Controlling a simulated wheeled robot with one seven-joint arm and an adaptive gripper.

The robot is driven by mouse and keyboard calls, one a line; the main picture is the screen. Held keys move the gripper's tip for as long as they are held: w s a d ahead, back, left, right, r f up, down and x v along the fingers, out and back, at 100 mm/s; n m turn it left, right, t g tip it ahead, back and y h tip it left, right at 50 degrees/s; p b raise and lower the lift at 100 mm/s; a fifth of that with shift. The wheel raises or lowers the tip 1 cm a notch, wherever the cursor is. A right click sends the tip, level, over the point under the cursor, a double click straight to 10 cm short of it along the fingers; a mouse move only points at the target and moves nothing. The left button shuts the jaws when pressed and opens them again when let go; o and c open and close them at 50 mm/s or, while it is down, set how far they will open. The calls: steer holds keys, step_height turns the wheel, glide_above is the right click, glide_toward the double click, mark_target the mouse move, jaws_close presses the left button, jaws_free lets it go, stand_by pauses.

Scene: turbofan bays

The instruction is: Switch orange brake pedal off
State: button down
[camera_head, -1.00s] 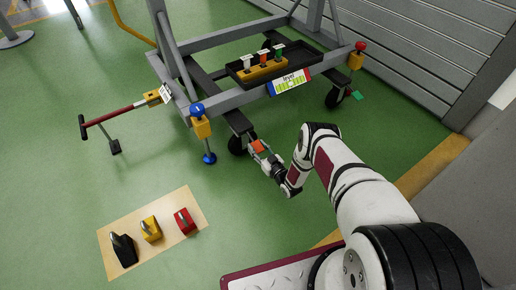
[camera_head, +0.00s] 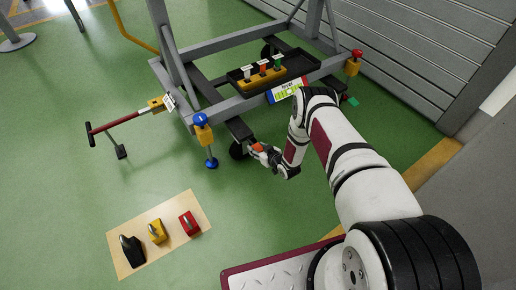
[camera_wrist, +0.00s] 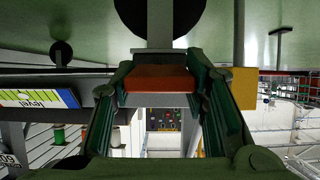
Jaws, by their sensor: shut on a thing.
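The orange brake pedal (camera_head: 258,147) is at the caster wheel (camera_head: 238,150) on the near corner of the grey stand. In the wrist view the orange pedal (camera_wrist: 160,78) spans the space between my two fingers, with a grey bar and a dark wheel (camera_wrist: 160,18) beyond it. My gripper (camera_head: 264,151) reaches the pedal from the right and is shut on it, one finger at each end. In the head view the pedal is small and partly covered by my gripper, so its exact tilt is hard to tell.
A blue-topped yellow jack (camera_head: 203,133) stands left of the wheel. A black tray (camera_head: 246,79) with coloured handles is on the frame above. A red-handled tow bar (camera_head: 113,122) sticks out left. A tan board (camera_head: 203,205) with several chocks lies in front. Green floor between is clear.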

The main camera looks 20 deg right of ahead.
steer(key=shift+r+g, duration=0.15)
steer(key=shift+g, duration=0.25)
steer(key=c, duration=0.9)
jaws_free()
steer(key=shift+r, duration=0.1)
steer(key=v, duration=1.1)
steer(key=shift+s+d+r, duration=0.1)
steer(key=shift+s+r, duration=0.1)
steer(key=shift+s, duration=0.2)
